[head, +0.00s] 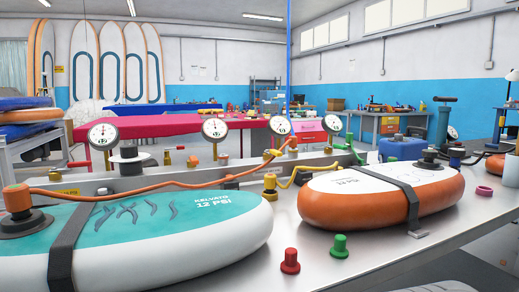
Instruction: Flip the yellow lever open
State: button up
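A small yellow lever-like handle (272,154) shows on the metal manifold rail at the middle of the bench, below a round gauge (280,126). It is too small to tell how far it is turned. My gripper is not in view.
A teal and white board (190,237) lies strapped at the front left, with an orange hose (130,193) above it. A red plug (290,261) and a green plug (340,246) stand on the grey bench (325,272). The bench's front right is fairly clear.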

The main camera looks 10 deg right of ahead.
aim_at(271, 151)
jog(key=l+u, duration=0.1)
jog(key=l, duration=0.35)
jog(key=k+l+u, duration=0.1)
jog(key=l, duration=0.35)
jog(key=l+u, duration=0.15)
jog(key=l, duration=0.35)
jog(key=k+l+u, duration=0.1)
jog(key=l, duration=0.3)
jog(key=k+l+u, duration=0.1)
jog(key=l, duration=0.35)
jog(key=k, duration=0.05)
